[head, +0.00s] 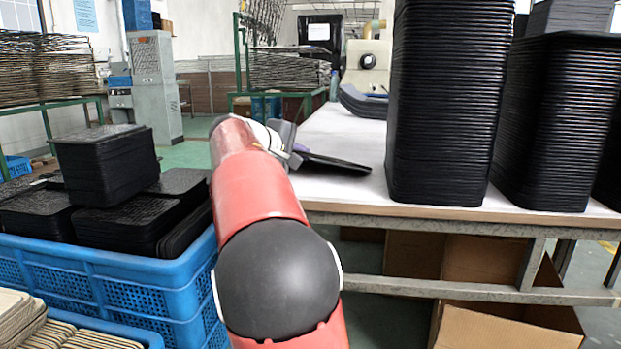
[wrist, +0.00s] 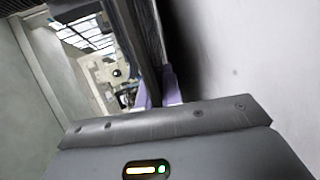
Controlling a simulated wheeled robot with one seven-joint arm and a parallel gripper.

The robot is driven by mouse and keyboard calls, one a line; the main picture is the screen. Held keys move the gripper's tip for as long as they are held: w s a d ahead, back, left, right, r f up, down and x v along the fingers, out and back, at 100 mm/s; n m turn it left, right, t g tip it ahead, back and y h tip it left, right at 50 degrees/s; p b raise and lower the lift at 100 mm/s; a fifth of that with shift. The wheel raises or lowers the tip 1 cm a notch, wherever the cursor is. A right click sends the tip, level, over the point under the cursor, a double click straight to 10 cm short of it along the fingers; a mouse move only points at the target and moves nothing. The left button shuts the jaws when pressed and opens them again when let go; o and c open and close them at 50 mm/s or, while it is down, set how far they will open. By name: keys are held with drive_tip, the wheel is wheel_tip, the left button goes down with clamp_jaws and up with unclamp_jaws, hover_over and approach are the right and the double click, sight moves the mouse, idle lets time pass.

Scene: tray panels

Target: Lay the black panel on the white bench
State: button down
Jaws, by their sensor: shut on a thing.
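The black panel (head: 338,163) is a thin dark sheet, seen almost edge-on in the head view. It is over the left part of the white bench (head: 345,132), slightly tilted. I cannot tell whether it touches the top. My gripper (head: 299,150) is at the panel's left end, partly hidden by my arm. In the wrist view the purple fingertips (wrist: 160,92) are shut on the panel (wrist: 146,40), which stretches away from them. The bench top (wrist: 235,70) fills the right side of that view, with a dark shadow beside the panel.
Tall stacks of black panels (head: 447,100) (head: 560,120) stand on the bench to the right. Curved dark panels (head: 365,102) lie farther back. A blue crate (head: 130,285) with black panel stacks stands at left. Bare bench top lies between my gripper and the near tall stack.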

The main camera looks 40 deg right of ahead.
drive_tip(key=c, duration=1.7)
unclamp_jaws()
drive_tip(key=shift+v, duration=4)
drive_tip(key=a+r+p, duration=0.1)
drive_tip(key=r, duration=0.1)
drive_tip(key=a+r+p, duration=0.1)
drive_tip(key=r+p, duration=0.3)
drive_tip(key=r, duration=0.1)
drive_tip(key=shift+s+a, duration=0.3)
drive_tip(key=shift+a, duration=0.1)
